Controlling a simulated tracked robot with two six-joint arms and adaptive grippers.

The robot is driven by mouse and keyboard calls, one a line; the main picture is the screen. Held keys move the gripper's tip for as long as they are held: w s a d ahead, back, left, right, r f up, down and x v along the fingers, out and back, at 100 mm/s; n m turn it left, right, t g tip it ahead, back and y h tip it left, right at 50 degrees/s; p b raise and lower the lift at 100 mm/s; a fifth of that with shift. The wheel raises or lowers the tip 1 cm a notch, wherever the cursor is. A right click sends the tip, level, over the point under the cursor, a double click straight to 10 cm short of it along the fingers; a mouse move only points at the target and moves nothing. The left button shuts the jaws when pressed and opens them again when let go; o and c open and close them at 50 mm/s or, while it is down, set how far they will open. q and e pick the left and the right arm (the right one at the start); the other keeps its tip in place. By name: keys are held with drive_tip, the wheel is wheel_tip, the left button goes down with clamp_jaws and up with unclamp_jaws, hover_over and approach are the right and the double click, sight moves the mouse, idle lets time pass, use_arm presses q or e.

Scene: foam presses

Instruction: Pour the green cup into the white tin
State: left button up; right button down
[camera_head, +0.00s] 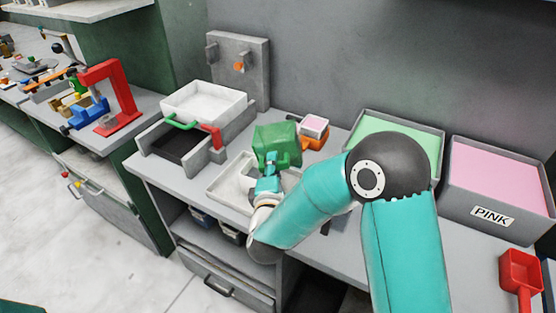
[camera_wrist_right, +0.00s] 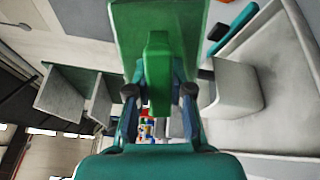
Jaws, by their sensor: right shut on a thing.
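The green cup (camera_head: 275,138) is held up over the bench in the head view, close above the white tin. Its opening and contents cannot be made out. My right gripper (camera_head: 268,170) is shut on the cup's handle. In the right wrist view the green handle (camera_wrist_right: 158,75) stands between the two fingers (camera_wrist_right: 159,100), with the cup body (camera_wrist_right: 185,25) behind it. The shallow white tin (camera_head: 222,189) lies on the bench below and left of the cup, partly hidden by my gripper. My left gripper is not in view.
Left of the tin stands a grey press (camera_head: 160,165) with a white open-topped part (camera_head: 203,98) and a green handle. A green-filled bin (camera_head: 375,122), a pink-filled bin (camera_head: 500,170) and a red scoop (camera_head: 520,270) stand right.

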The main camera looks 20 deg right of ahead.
drive_tip(key=shift+w+a+r+n+p, duration=0.15)
drive_tip(key=shift+a+r+n+p, duration=0.15)
drive_tip(key=shift+n+p, duration=0.45)
drive_tip(key=shift+f, duration=0.1)
idle(0.9)
